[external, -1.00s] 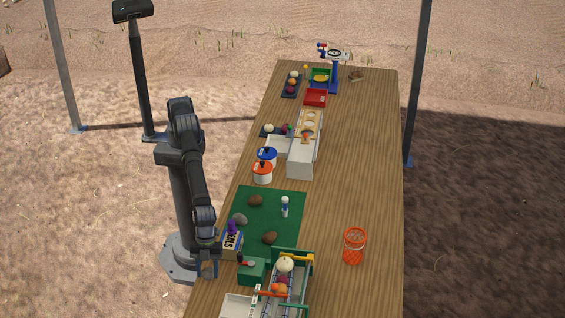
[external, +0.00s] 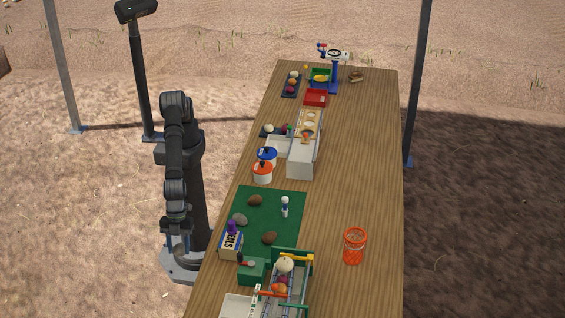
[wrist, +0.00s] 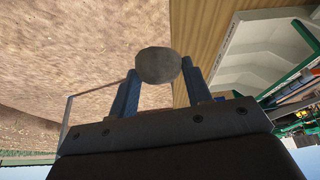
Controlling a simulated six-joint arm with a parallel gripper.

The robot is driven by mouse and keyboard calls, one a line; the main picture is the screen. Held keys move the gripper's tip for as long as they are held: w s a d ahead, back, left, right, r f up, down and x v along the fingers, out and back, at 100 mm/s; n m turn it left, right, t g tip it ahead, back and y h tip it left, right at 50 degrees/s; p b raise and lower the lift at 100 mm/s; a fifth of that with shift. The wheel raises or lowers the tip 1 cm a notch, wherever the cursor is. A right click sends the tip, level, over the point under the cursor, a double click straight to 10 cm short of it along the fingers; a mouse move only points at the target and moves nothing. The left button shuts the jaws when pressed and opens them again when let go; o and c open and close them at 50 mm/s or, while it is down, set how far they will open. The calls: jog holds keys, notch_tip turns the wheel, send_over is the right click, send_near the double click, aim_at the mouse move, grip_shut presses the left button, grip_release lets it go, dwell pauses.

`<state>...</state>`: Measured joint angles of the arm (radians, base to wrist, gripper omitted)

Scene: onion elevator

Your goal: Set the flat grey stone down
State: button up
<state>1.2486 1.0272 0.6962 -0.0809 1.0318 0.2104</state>
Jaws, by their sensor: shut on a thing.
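A flat grey stone (wrist: 158,65), rounded in outline, sits between the fingertips of my gripper (wrist: 159,72) in the wrist view. The gripper is shut on it, and the stone is in the air. In the external view my gripper hangs off the left edge of the table, close to my base, and the held stone cannot be made out there. A green mat (external: 278,215) lies on the table to the right of the gripper. On it are another grey stone (external: 239,219) and two brown stones (external: 255,200), (external: 269,238).
A green-framed rack (external: 290,262) is in front, an orange basket (external: 354,246) at the right. The table's right side is mostly clear.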

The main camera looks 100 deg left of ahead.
notch_tip(320, 180, up, 2)
jog(key=shift+r, duration=0.1)
jog(key=w+a+n+t, duration=0.1)
jog(key=w+a+n, duration=0.1)
jog(key=w+a, duration=0.6)
jog(key=w+a+n+t+y, duration=0.1)
jog(key=w+a+n, duration=0.3)
jog(key=w, duration=0.8)
jog(key=w+a+n+t, duration=0.1)
jog(key=w+a, duration=0.6)
jog(key=w, duration=0.4)
jog(key=w+a+f, duration=0.1)
jog(key=w+f, duration=0.2)
jog(key=f, duration=0.1)
jog(key=w+a+f, duration=0.1)
jog(key=w+f, duration=0.2)
jog(key=f, duration=0.1)
jog(key=w+a+f, duration=0.1)
jog(key=w+f, duration=0.2)
jog(key=f, duration=0.1)
jog(key=shift+w+a, duration=0.3)
jog(key=shift+w, duration=0.05)
jog(key=shift+w+a+f, duration=0.2)
jog(key=shift+w+f, duration=0.1)
jog(key=shift+w, duration=0.15)
jog(key=shift+f, duration=1.95)
jog(key=shift+f, duration=0.1)
